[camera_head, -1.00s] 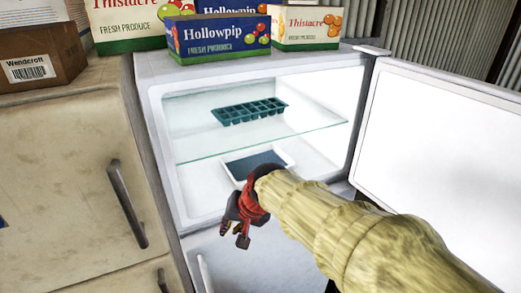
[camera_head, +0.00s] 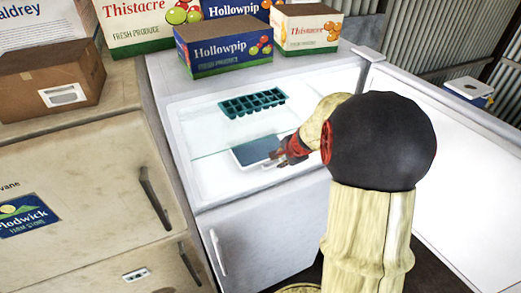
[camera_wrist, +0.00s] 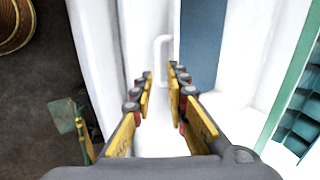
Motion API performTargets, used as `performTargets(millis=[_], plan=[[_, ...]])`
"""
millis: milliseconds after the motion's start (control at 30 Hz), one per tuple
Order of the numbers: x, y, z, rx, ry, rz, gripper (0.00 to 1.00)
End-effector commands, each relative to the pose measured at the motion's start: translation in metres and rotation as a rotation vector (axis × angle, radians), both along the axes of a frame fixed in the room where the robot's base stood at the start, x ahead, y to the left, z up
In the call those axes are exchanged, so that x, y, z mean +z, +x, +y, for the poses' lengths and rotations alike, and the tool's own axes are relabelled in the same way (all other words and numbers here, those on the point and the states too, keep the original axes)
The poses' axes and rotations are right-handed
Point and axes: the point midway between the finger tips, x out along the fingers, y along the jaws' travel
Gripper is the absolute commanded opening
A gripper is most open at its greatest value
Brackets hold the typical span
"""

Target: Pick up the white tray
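The white tray (camera_head: 254,151), with a blue-grey inside, lies on the fridge floor below the glass shelf. In the wrist view its blue-grey inside (camera_wrist: 202,42) shows right of centre, with a white loop handle (camera_wrist: 158,48) on its near side. My gripper (camera_head: 277,157) is inside the fridge at the tray's near right edge in the head view. In the wrist view my gripper (camera_wrist: 161,76) is open, its fingertips on either side of the handle's near end. I cannot tell whether they touch it. The gripper and arm hide the tray's right end.
A teal ice-cube tray (camera_head: 252,102) sits on the glass shelf (camera_head: 210,139) above. The fridge door (camera_head: 455,165) stands open at the right. Produce boxes, including a blue Hollowpip box (camera_head: 225,47), stand on the fridge top.

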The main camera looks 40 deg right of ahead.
Motion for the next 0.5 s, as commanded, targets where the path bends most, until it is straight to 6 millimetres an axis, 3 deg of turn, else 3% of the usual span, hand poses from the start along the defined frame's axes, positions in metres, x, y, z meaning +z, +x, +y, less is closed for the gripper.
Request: performTargets(millis=[300,500], plan=[[-0.037,0.018,0.000,0.003,0.002,0.004,0.15],[-0.051,0.028,-0.003,0.003,0.001,0.002,0.15]])
